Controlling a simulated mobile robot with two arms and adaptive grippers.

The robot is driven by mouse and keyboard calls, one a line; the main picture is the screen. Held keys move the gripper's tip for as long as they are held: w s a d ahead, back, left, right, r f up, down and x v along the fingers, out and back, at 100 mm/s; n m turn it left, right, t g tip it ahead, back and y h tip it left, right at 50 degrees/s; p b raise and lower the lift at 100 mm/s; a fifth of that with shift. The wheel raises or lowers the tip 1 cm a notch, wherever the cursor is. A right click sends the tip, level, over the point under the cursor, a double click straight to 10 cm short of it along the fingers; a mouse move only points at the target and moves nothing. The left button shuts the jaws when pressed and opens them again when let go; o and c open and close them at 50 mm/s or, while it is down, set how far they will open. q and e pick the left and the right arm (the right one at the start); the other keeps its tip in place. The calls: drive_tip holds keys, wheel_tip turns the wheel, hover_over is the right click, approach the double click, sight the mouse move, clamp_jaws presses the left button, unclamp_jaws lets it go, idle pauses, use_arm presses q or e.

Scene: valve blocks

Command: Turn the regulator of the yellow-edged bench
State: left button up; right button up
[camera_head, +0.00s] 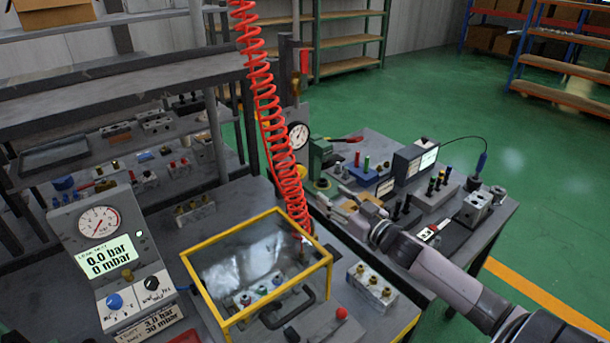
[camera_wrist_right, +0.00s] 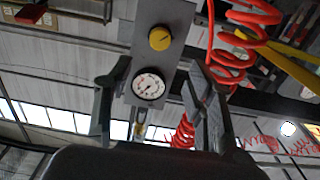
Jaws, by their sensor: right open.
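The regulator is a yellow knob (camera_wrist_right: 160,38) on a grey panel, with a round white gauge (camera_wrist_right: 148,86) beside it in the right wrist view. In the head view the gauge (camera_head: 298,135) shows on an upright post behind the red coiled hose, and the yellow knob (camera_head: 301,171) is partly hidden by the hose. The bench (camera_head: 409,328) has a yellow front edge. My right gripper (camera_head: 332,204) reaches in from the right, below and beside the knob. Its fingers (camera_wrist_right: 158,78) are apart and empty, with the panel beyond them. My left gripper is not in view.
A red coiled hose (camera_head: 262,85) hangs close to the regulator and my right gripper. A yellow-framed clear box (camera_head: 256,225) stands on the bench. A pressure tester (camera_head: 108,250) is at left. Another bench with instruments (camera_head: 497,232) stands behind my right arm.

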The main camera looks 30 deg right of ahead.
approach(302, 174)
drive_tip(key=w, duration=0.5)
drive_tip(key=w+p, duration=0.1)
drive_tip(key=w, duration=0.1)
drive_tip(key=shift+w+a+f+p, duration=0.1)
drive_tip(key=shift+w+a+p, duration=0.1)
drive_tip(key=shift+w+p, duration=0.15)
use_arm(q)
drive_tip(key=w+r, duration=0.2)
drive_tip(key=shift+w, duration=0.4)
use_arm(e)
drive_tip(key=shift+w+a, duration=0.1)
drive_tip(key=shift+w, duration=0.35)
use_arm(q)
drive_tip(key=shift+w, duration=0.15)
use_arm(e)
drive_tip(key=shift+c, duration=0.2)
drive_tip(key=shift+c, duration=1.4)
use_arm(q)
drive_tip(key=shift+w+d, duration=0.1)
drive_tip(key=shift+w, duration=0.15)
use_arm(e)
drive_tip(key=c, duration=0.8)
